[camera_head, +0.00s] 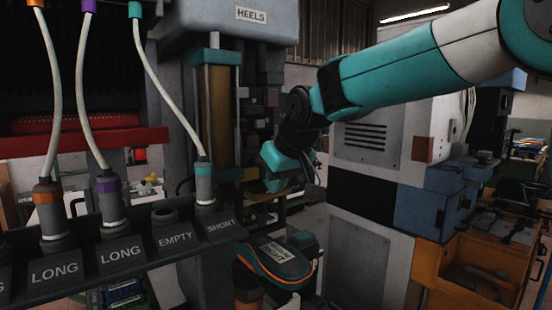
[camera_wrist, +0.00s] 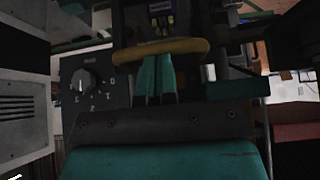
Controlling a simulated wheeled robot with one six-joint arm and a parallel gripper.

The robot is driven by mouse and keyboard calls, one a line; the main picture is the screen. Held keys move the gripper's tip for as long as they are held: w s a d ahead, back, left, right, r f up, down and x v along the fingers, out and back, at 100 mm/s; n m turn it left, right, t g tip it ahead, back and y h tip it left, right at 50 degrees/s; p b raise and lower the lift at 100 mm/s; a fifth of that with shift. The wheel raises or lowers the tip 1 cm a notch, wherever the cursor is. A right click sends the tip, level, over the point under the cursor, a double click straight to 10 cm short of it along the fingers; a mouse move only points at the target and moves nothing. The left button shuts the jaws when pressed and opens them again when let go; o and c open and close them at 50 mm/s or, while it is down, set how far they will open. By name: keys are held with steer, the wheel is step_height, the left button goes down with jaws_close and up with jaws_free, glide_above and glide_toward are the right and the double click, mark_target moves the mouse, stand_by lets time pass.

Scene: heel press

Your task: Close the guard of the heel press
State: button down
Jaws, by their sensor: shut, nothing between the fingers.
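The heel press (camera_head: 225,25) is the grey machine with the HEELS sign in the head view. A yellow bar (camera_wrist: 135,53), which looks like part of its guard, runs across the wrist view just at my fingertips. I cannot tell whether they touch it. My gripper (camera_head: 277,186) is at the front of the press, to the right of its brown-yellow column. In the wrist view my gripper (camera_wrist: 156,62) shows two teal fingers shut together with nothing between them. The guard's full shape and position are hidden in the head view by my gripper and the dark machine parts.
A dial (camera_wrist: 85,82) on a grey box is left of my fingers. A teal padded piece with an orange edge (camera_head: 272,265) is below my gripper. A rack of labelled sockets (camera_head: 120,250) with cables is at left. A grey cabinet (camera_head: 375,145) stands close on the right.

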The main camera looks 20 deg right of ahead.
steer(key=shift+f, duration=0.85)
steer(key=shift+s+f, duration=0.1)
